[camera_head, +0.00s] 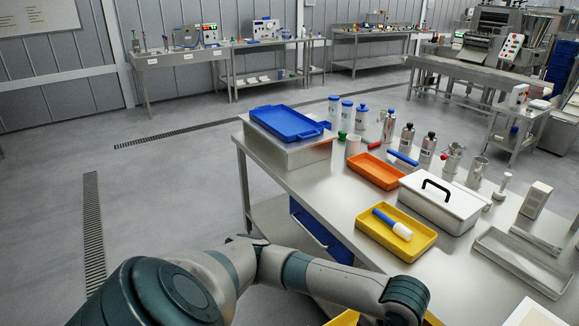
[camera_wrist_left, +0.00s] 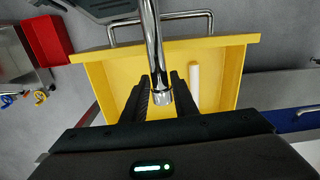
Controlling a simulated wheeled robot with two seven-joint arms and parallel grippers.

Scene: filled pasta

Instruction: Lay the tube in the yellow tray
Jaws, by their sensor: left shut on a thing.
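My left gripper (camera_wrist_left: 161,92) is shut on a shiny metal tube (camera_wrist_left: 152,45) in the left wrist view. The tube runs from the top edge of the picture down between the two black fingers. In the head view a smaller yellow tray (camera_head: 425,243) on the table holds a blue and white tube-like item (camera_head: 402,231). My left arm hides its gripper there. My right gripper is out of view.
On the steel table (camera_head: 330,185) stand an orange tray (camera_head: 375,171), a white lidded box (camera_head: 440,199) with a black handle, a grey tray (camera_head: 520,262), and several bottles. A blue tray (camera_head: 288,122) sits on a metal box. A red bin (camera_wrist_left: 47,40) shows in the wrist view.

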